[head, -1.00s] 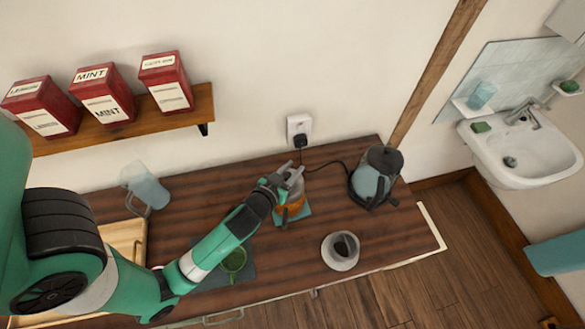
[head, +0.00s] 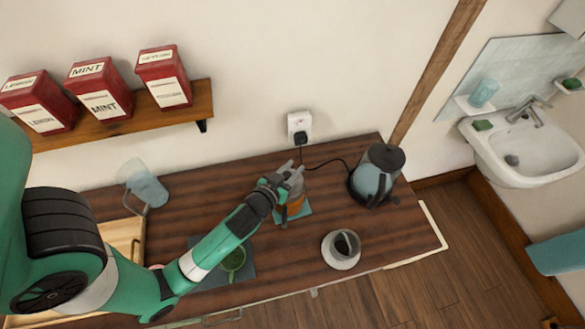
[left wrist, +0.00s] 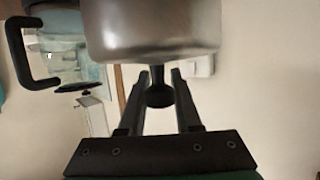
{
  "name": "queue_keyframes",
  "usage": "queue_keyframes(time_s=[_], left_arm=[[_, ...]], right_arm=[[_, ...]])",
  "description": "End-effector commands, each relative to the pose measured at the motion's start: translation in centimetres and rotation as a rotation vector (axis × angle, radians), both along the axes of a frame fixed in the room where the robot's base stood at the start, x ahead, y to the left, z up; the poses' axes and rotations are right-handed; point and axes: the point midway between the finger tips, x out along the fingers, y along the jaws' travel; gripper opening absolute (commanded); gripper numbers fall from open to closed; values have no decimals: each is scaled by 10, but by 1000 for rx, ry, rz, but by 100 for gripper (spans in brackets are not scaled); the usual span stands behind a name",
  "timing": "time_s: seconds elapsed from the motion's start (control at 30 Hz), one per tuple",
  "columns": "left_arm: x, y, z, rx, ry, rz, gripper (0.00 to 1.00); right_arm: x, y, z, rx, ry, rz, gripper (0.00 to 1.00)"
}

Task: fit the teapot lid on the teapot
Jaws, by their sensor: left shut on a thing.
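The gripper is shut on the black knob (left wrist: 159,92) of the teapot lid. In the left wrist view the silvery metal lid (left wrist: 152,30) is beyond the fingertips, with its knob between the two fingers. In the head view the gripper partly hides the lid and the teapot's top, so I cannot tell whether lid and pot touch. My right gripper is not in view.
A kettle (head: 374,178) stands right of the teapot, its cord running to the wall socket. A green cup (head: 232,259) is near my forearm, and a glass jug (head: 148,188) stands back left.

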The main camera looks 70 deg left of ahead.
Motion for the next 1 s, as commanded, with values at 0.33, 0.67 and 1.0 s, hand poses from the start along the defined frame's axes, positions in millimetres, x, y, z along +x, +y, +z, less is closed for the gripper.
queue_keyframes(time_s=[0.33,0.67,1.0], left_arm=[[0,0,0,0,0,0,63],[-1,-1,0,0,0,0,67],[-46,-37,19,1,2,-6,67]], right_arm=[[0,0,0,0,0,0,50],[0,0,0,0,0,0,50],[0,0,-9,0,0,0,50]])
